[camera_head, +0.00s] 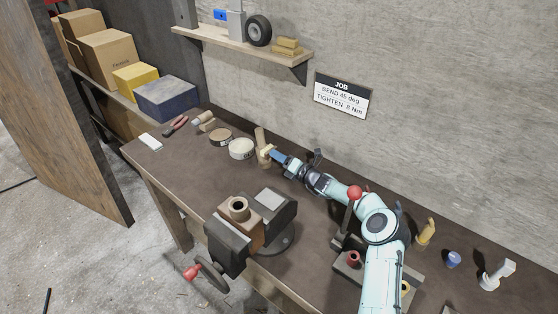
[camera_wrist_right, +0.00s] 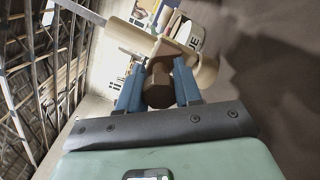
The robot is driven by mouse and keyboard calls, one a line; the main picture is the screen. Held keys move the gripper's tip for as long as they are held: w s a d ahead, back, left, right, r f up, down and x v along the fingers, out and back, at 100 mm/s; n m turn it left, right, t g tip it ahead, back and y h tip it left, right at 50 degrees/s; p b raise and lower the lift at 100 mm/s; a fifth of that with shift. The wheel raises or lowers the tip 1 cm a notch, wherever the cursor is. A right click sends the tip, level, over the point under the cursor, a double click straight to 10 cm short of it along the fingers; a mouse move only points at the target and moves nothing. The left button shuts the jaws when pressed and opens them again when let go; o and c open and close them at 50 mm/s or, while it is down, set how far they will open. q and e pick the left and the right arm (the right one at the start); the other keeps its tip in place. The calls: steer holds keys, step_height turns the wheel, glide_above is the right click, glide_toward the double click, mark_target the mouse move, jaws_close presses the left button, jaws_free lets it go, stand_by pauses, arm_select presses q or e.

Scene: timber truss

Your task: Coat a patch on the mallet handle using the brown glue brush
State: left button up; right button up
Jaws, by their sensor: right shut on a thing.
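My right gripper (camera_head: 274,155) reaches over the back of the bench, its blue fingers shut on a brown piece (camera_wrist_right: 158,92) that looks like the brown glue brush; its bristles are not clear. A tan wooden piece (camera_head: 261,138) stands just beyond the fingertips, and tan wood also lies across them in the wrist view (camera_wrist_right: 198,68). I cannot tell whether it touches the brush. A pale round tin (camera_head: 241,149), partly lettered in the wrist view (camera_wrist_right: 188,34), sits left of the gripper. Light wooden pieces, possibly the mallet (camera_head: 205,121), lie farther left. My left gripper is out of view.
A bench vise (camera_head: 224,245) holding a brown block with a ring stands at the front edge. A brown round tin (camera_head: 220,136), red-handled pliers (camera_head: 176,125) and a white box (camera_head: 151,142) lie left. A shelf (camera_head: 245,47) hangs above. Small items stand at the right.

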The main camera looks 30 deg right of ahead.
steer(key=shift+r, duration=0.25)
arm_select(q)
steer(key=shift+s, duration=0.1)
arm_select(e)
steer(key=shift+f, duration=1.65)
steer(key=shift+a, duration=0.1)
steer(key=shift+s+f, duration=0.1)
steer(key=shift+s, duration=0.05)
steer(key=b+v, duration=0.3)
steer(key=v, duration=0.1)
steer(key=shift+s+d+f, duration=0.1)
steer(key=shift+s+d, duration=0.15)
steer(key=shift+d, duration=0.05)
steer(key=shift+s+d+r+b, duration=0.15)
steer(key=shift+s+r+b, duration=0.1)
steer(key=shift+s+b, duration=0.2)
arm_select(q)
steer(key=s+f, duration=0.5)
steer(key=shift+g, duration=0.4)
